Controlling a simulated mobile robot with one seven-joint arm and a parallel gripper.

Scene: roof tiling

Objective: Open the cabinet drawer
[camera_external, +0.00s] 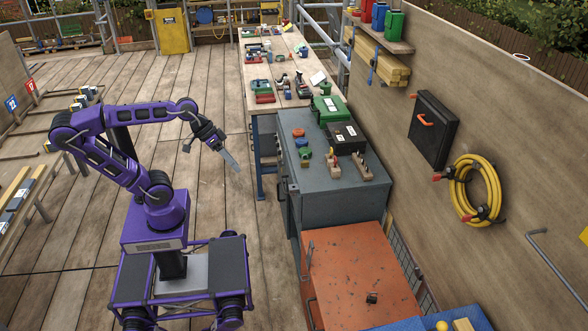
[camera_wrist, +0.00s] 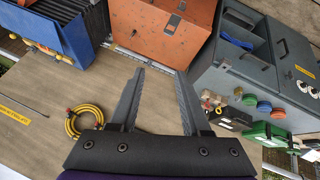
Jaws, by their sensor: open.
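A grey metal cabinet (camera_external: 335,190) stands right of my arm, its front facing left toward me; in the wrist view the grey cabinet (camera_wrist: 240,75) is at the right and shows dark handles (camera_wrist: 282,47). An orange chest (camera_external: 360,265) adjoins its near end, and the orange chest (camera_wrist: 170,30) is at top centre in the wrist view. I cannot tell which holds the task's drawer. A blue item (camera_wrist: 236,40) shows at the grey cabinet's front; whether a drawer there is open is unclear. My gripper (camera_external: 231,160) is open and empty, apart from both, left of the grey cabinet.
A green case (camera_external: 328,110), a black box (camera_external: 343,137) and small coloured items stand on or near the grey cabinet's top. A long workbench (camera_external: 275,70) with tools extends behind. A yellow hose (camera_external: 475,188) hangs on the right wall. Plank floor between my base and the cabinets looks clear.

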